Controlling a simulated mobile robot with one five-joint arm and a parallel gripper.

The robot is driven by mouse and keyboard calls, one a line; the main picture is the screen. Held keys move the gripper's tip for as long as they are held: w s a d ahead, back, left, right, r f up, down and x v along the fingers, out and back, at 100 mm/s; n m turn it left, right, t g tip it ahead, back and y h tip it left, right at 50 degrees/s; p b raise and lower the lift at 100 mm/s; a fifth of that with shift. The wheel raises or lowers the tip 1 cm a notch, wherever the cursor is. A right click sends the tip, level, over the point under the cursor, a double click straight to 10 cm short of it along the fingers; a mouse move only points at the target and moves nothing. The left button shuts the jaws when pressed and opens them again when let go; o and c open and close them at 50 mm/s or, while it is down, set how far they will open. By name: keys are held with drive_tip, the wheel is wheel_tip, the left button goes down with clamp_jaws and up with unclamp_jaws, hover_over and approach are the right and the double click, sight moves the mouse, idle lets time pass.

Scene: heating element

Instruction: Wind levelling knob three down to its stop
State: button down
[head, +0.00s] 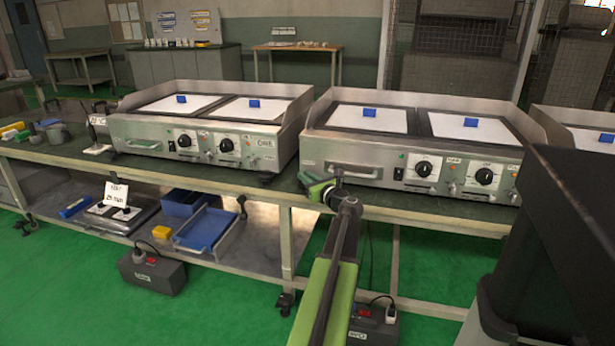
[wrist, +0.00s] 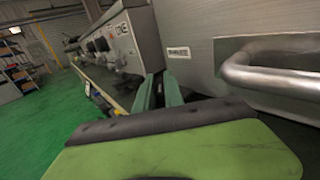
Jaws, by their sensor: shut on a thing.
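My gripper (head: 318,187) is at the bench's front edge, low at the front left corner of the middle griddle (head: 335,150). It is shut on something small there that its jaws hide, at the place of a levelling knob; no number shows. The griddle's steel front and bar handle (wrist: 265,72) are close on the right. A black foot (head: 265,178) shows under the left griddle's right front corner.
The left griddle (head: 205,120) stands beside the middle one, with a gap between. A third griddle (head: 575,120) is partly hidden by a dark bin-like shape (head: 560,240). The lower shelf holds blue trays (head: 205,228) and a sign (head: 116,194).

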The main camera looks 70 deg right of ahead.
drive_tip(key=shift+w, duration=0.1)
drive_tip(key=c, duration=1.4)
unclamp_jaws()
drive_tip(key=shift+c, duration=0.2)
drive_tip(key=v, duration=1.7)
drive_tip(key=shift+a, duration=0.2)
